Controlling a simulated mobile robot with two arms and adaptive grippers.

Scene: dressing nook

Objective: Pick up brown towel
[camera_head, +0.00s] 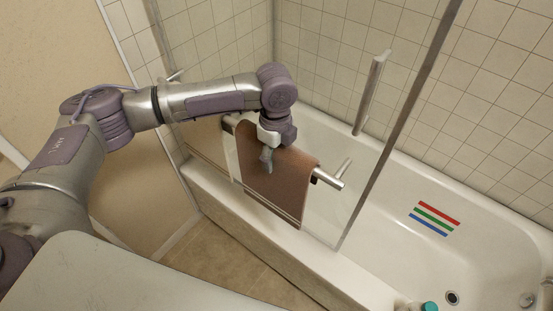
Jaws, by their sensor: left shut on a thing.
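A brown towel (275,193) hangs over a metal towel bar (328,179) on the glass panel of the bathtub. My left gripper (267,162) points down at the upper left part of the towel and is shut on it. The towel is still draped over the bar. The fingertips are small in the picture, and the wrist partly covers the towel's top edge. My right gripper is not in view.
A white bathtub (390,205) lies behind the glass, with red, green and blue stripes (434,218) inside. A vertical metal handle (371,92) stands behind the bar. A teal-capped bottle (429,306) is at the bottom edge. Tiled floor (225,262) shows in front.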

